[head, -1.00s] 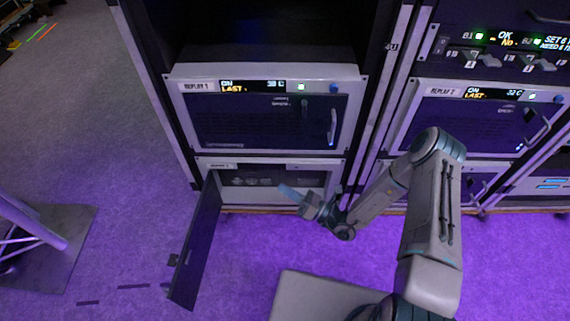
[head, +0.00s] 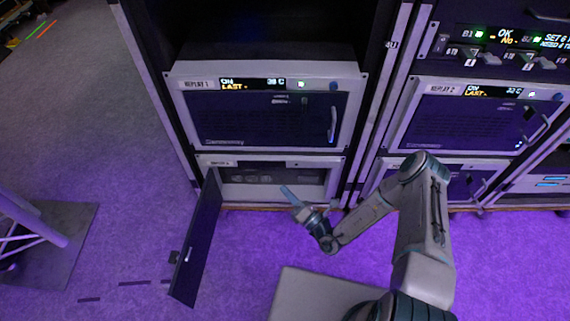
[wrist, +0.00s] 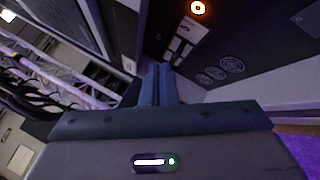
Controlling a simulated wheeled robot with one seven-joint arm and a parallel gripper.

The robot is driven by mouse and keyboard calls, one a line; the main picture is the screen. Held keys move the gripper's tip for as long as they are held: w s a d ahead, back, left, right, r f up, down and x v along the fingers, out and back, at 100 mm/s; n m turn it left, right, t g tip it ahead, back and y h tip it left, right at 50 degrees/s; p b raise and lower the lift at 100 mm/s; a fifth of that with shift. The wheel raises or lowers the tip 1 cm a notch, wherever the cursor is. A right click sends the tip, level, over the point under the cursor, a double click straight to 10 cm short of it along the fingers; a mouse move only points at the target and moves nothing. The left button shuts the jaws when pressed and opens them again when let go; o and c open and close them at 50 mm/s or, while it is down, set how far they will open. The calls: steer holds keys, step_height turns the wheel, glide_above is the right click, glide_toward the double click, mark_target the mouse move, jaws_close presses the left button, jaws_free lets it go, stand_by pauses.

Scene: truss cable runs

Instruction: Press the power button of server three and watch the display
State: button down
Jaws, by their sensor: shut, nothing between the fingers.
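The lower left server (head: 325,162) has its front door (head: 196,245) swung open to the left. Its label is too small to read for sure, and no lit text shows on its top strip. The bay inside (head: 312,178) shows dim round shapes. My gripper (head: 287,191) is shut and empty, in front of the open bay and pointing up-left. In the wrist view, the shut fingers (wrist: 160,82) point toward a dark panel with round fan grilles (wrist: 231,64). An orange lit ring button (wrist: 198,8) sits at the top edge, apart from the fingertips.
Above is the REPLAY 1 server (head: 262,118), its display on. The REPLAY 2 server (head: 462,115) is in the right rack, also on. A metal stand (head: 40,240) is at the left.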

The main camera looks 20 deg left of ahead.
steer(key=w+a+b, duration=0.1)
steer(key=w+b, duration=0.1)
steer(key=w, duration=0.5)
steer(key=shift+a, duration=0.35)
steer(key=shift+w, duration=0.15)
stand_by(1.6)
steer(key=shift+w+a+b, duration=0.1)
steer(key=shift+w+b, duration=0.2)
steer(key=shift+w, duration=0.05)
steer(key=shift+w+a+r, duration=0.25)
steer(key=shift+w+r, duration=0.1)
steer(key=shift+w, duration=0.3)
stand_by(1.0)
steer(key=shift+s, duration=0.15)
steer(key=shift+s+d+f, duration=0.1)
steer(key=shift+s+d, duration=0.05)
steer(key=shift+d, duration=0.1)
stand_by(0.3)
